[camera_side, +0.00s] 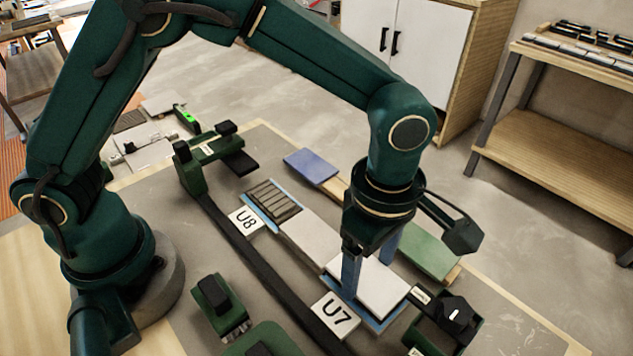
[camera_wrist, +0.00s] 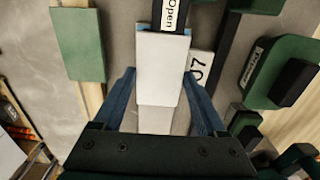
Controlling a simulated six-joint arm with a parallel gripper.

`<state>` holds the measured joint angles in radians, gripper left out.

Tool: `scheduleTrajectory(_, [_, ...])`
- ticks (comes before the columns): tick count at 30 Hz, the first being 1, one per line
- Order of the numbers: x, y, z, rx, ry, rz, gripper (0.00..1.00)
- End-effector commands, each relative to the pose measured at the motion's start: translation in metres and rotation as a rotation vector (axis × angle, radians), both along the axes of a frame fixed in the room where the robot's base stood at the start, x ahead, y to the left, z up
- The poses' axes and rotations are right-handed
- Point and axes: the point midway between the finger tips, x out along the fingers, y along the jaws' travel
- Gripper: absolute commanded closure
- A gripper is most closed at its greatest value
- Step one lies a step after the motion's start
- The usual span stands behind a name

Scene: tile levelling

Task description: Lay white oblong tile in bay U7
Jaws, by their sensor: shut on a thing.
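The white oblong tile (camera_side: 380,292) lies flat over the blue-edged bay beside the U7 label (camera_side: 335,315) in the side view. My gripper (camera_side: 369,274) points down with its blue fingers on either side of the tile, shut on it. In the wrist view the tile (camera_wrist: 160,90) sits between the fingertips (camera_wrist: 160,73), and a strip of blue shows past its far end. The U7 label (camera_wrist: 199,68) is partly hidden there. I cannot tell whether the tile rests fully on its bed.
A pale slab (camera_side: 310,238) adjoins the tile, towards ribbed bay U8 (camera_side: 273,203). A blue slab (camera_side: 311,166) and a green slab (camera_side: 428,250) lie behind. A dark clamp-like device (camera_side: 455,318) stands close to the tile's right end. A dark rail (camera_side: 245,255) runs in front.

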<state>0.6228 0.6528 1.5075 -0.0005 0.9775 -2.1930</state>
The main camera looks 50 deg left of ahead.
Motion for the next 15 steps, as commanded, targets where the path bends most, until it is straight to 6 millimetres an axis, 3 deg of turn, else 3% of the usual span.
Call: scheduleTrajectory(15, [-0.0002,0.0,-0.005,0.001,0.001,0.0,0.57])
